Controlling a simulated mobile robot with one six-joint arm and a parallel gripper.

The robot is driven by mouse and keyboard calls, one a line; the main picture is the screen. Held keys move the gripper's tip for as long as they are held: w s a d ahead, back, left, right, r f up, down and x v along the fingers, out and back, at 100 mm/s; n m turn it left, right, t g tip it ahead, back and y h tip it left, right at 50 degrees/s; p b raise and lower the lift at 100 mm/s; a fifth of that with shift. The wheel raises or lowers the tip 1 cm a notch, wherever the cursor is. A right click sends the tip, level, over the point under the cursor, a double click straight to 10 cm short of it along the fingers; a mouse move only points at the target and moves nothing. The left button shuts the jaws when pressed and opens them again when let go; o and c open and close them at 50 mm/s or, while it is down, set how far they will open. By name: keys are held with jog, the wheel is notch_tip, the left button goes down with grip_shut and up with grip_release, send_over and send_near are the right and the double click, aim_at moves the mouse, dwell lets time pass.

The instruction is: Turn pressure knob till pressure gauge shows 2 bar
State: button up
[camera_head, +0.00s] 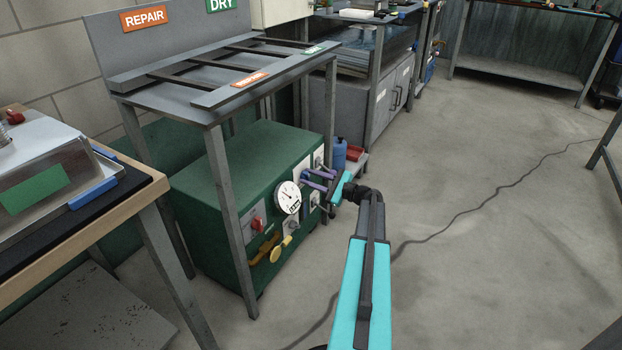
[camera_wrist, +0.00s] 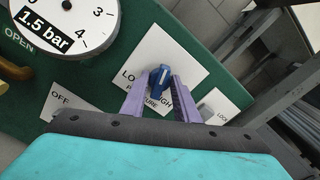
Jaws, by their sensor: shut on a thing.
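The pressure gauge (camera_head: 288,197) is a white round dial on the front of the green cabinet. In the wrist view the gauge (camera_wrist: 98,12) is partly cut off, and its readout says 1.5 bar. The pressure knob (camera_wrist: 160,78) is blue with a pale line, on a white plate marked LOW, HIGH and PRESSURE. My gripper (camera_wrist: 160,83) has its purple fingers on both sides of the knob, shut on it. In the head view my gripper (camera_head: 316,180) reaches the cabinet's right front, and its fingers hide the knob.
The green cabinet (camera_head: 219,167) stands under a grey rack. Below the gauge are a red switch (camera_head: 257,223) and yellow valve handles (camera_head: 281,249). In the wrist view a LOCK plate (camera_wrist: 222,111) lies right of the knob and an OFF plate (camera_wrist: 66,102) left.

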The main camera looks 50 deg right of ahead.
jog(key=shift+r+m+p, duration=0.1)
jog(key=shift+m+p, duration=0.2)
jog(key=shift+p, duration=0.85)
jog(key=o, duration=1.1)
jog(key=shift+c, duration=0.2)
jog(key=shift+s, duration=0.1)
jog(key=p+v, duration=0.3)
jog(key=v, duration=1)
jog(key=shift+s, duration=0.35)
jog(key=shift+s, duration=0.1)
